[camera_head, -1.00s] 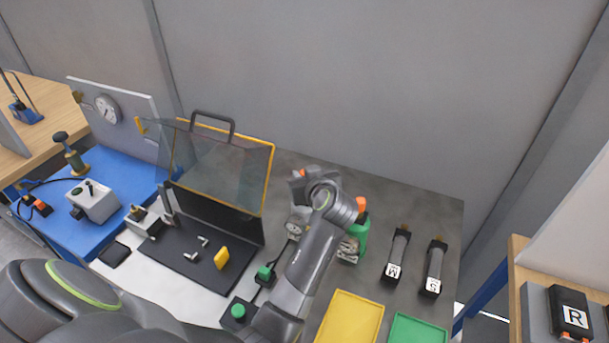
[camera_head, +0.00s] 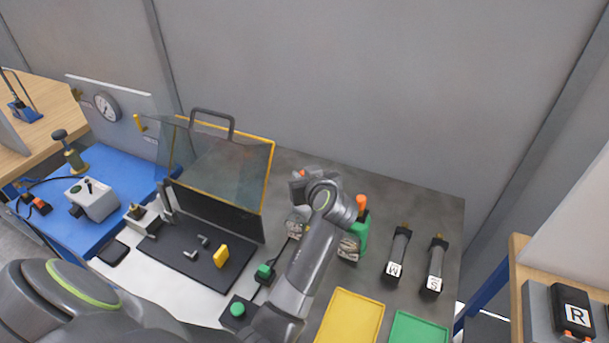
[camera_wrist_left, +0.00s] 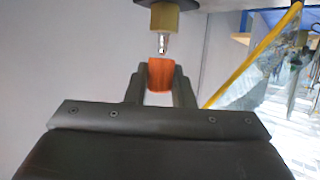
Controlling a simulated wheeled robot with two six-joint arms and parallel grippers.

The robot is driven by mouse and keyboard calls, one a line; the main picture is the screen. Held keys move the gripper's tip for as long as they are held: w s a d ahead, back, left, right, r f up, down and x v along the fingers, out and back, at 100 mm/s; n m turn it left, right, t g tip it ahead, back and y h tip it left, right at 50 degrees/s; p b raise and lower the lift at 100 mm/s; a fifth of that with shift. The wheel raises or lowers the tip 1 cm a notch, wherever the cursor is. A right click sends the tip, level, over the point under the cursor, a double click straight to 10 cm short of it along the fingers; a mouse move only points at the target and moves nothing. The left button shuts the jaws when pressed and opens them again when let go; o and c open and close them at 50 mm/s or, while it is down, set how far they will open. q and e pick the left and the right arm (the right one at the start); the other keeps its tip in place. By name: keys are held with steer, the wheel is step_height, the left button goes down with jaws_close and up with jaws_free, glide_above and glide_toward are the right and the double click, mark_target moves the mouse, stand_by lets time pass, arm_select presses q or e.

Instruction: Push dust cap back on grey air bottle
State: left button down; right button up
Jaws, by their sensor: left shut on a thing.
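My left gripper (camera_wrist_left: 160,76) is shut on an orange dust cap (camera_wrist_left: 161,75), which sits between its two fingertips. A brass fitting with a silver nipple (camera_wrist_left: 162,43) lines up with the cap in the left wrist view; the tip is right at the cap's open end, and I cannot tell whether they touch. My right gripper is not in view.
Two dark cylinders (camera_head: 397,252) lie further right. A yellow tray (camera_head: 350,318) and a green tray (camera_head: 418,328) are in front. A clear guard with a yellow frame (camera_head: 272,170) rises to the left.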

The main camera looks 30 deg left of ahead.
arm_select(q)
steer(key=shift+f+b, duration=0.9)
steer(key=shift+f, duration=0.3)
steer(key=c, duration=1.2)
jaws_free()
steer(key=shift+o, duration=0.2)
